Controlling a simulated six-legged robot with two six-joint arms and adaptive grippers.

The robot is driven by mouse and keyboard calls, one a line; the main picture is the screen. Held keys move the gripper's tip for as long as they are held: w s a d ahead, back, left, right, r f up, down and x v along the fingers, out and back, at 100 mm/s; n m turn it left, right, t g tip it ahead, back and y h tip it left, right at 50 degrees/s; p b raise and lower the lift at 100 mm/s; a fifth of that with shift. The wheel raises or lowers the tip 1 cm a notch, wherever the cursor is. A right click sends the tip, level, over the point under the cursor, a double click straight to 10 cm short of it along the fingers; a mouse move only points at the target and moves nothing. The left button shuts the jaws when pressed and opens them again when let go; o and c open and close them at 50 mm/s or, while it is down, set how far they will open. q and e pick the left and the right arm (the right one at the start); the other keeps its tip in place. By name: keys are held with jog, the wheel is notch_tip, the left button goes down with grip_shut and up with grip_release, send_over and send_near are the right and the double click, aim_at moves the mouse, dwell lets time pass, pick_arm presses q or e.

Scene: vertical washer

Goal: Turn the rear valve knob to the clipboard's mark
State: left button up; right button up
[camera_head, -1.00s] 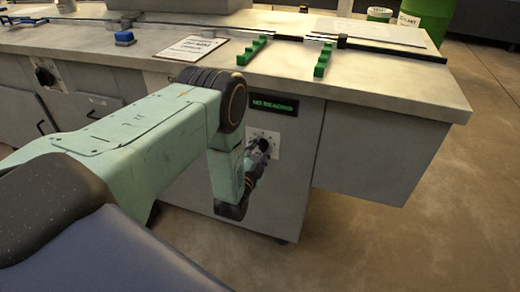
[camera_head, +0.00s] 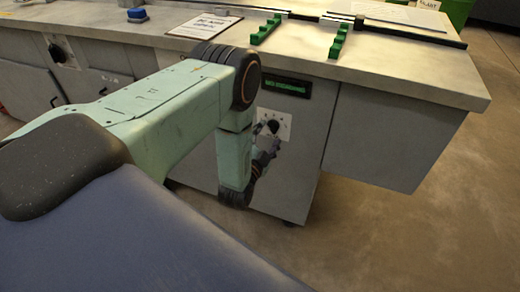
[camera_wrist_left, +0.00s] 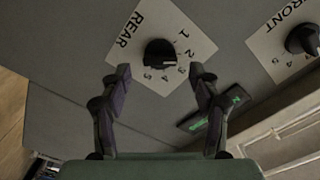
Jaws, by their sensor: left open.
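The rear valve knob (camera_wrist_left: 160,52) is black, on a white plate marked REAR with numbers 1 to 5. In the head view the knob (camera_head: 273,127) shows just above my left gripper (camera_head: 265,153). The clipboard (camera_head: 205,24) lies on the countertop; its writing is too small to read. My right gripper is not in view.
A FRONT knob (camera_wrist_left: 303,38) sits on its own plate. A dark display (camera_head: 286,88) with green text, NO READING, is above the rear knob. Green racks (camera_head: 340,40) and a blue object (camera_head: 137,15) are on the countertop (camera_head: 400,75). Open floor (camera_head: 440,220) lies right.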

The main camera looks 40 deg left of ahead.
pick_arm(q)
jog(key=v, duration=0.9)
jog(key=shift+s, duration=0.15)
jog(key=shift+d, duration=0.1)
